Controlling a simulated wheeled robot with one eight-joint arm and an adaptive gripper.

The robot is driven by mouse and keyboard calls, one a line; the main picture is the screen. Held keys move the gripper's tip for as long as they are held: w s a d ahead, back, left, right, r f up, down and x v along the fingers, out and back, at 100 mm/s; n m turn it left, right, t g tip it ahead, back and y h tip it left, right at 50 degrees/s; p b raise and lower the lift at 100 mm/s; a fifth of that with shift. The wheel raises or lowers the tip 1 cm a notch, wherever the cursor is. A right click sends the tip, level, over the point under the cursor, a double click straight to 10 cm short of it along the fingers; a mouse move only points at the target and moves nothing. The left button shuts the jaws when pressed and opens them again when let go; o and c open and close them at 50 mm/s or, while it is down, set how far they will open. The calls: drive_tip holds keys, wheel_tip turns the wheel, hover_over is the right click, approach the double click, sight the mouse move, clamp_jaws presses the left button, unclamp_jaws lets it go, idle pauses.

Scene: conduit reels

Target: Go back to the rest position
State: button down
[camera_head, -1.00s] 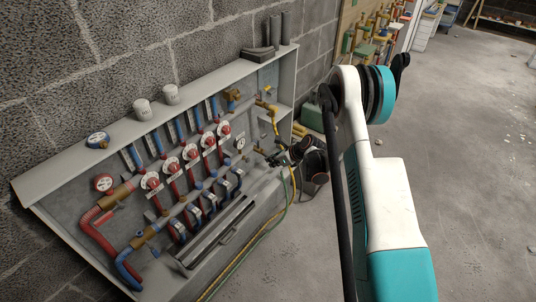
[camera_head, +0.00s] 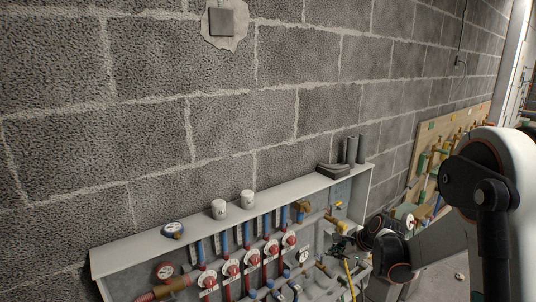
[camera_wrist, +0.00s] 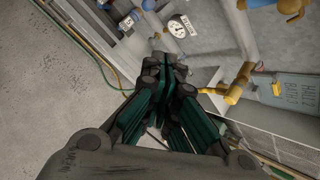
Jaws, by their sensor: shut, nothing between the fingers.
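My gripper (camera_wrist: 168,72) shows in the wrist view with its dark fingers together and nothing between them. In the head view my gripper (camera_head: 341,243) is small and partly hidden, in front of the right end of the manifold cabinet (camera_head: 108,262). In the wrist view a yellow-handled brass valve (camera_wrist: 232,94) lies just right of the fingertips, and a round white gauge (camera_wrist: 177,28) lies beyond them. I cannot tell whether the fingers touch anything. My arm fills the right side of the head view.
Red-handled valves (camera_head: 271,248) line the inside. A block wall (camera_head: 230,120) rises behind. A wooden pipe board (camera_head: 428,136) hangs farther right. Bare floor (camera_wrist: 60,85) shows at left in the wrist view.

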drive_tip(key=s+a+r+n+h, duration=0.25)
drive_tip(key=s+r+n, duration=0.85)
drive_tip(key=s+r, duration=0.6)
drive_tip(key=s+n+h, duration=0.1)
drive_tip(key=s+n, duration=0.9)
drive_tip(key=s, duration=0.9)
drive_tip(key=shift+s+a+f, duration=0.15)
drive_tip(key=shift+s+a, duration=0.15)
